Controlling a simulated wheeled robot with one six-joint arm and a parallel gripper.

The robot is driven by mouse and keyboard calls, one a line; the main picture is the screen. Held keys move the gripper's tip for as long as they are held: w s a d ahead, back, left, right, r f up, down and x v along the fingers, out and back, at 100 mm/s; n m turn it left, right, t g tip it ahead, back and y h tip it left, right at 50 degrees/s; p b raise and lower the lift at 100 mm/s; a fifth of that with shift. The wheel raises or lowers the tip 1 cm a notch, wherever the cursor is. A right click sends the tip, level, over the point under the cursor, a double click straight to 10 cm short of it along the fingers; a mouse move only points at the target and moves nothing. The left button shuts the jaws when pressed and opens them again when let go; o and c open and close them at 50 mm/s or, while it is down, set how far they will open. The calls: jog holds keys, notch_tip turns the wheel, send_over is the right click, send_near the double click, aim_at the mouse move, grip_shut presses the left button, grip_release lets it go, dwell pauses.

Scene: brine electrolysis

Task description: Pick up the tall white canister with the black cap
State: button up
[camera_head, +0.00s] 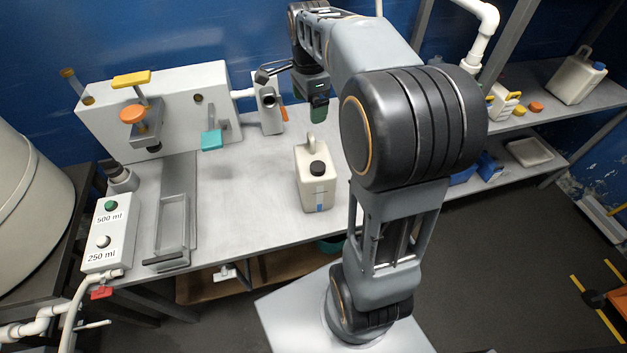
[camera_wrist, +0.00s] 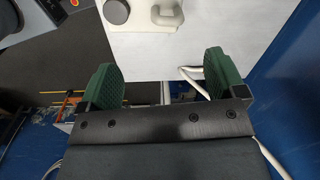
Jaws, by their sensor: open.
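The tall white canister (camera_head: 316,183) with a black cap stands upright on the grey bench, near its front edge in the head view. It has a handle on top and a blue-marked label low on its front. In the wrist view its black cap (camera_wrist: 117,11) and pale top with the handle show at the upper edge, cut off by the frame. My gripper (camera_head: 318,108) is above and behind the canister in the head view. In the wrist view the green fingers of my gripper (camera_wrist: 163,80) are wide apart with nothing between them, and the canister lies beyond the fingertips.
A white dispensing machine (camera_head: 190,80) with orange and teal parts stands at the back left of the bench. A button box (camera_head: 108,232) labelled 500 ml and 250 ml is at the front left. Another black-free, blue-capped canister (camera_head: 575,80) is on the right shelf. Bench around the canister is clear.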

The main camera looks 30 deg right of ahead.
aim_at(311, 134)
jog(key=f+m, duration=0.1)
jog(key=f, duration=0.1)
jog(key=w+d+f, duration=0.1)
jog(key=f, duration=0.2)
jog(key=f+m, duration=0.1)
jog(key=f, duration=0.2)
jog(key=shift+w+d+m, duration=0.3)
jog(key=shift+w+d, duration=0.05)
jog(key=shift+w, duration=0.05)
jog(key=shift+s+a+f, duration=0.1)
jog(key=shift+a+f, duration=0.05)
jog(key=shift+f, duration=1.35)
jog(key=shift+a+f, duration=0.15)
jog(key=shift+f, duration=1.3)
grip_shut()
jog(key=shift+r, duration=0.1)
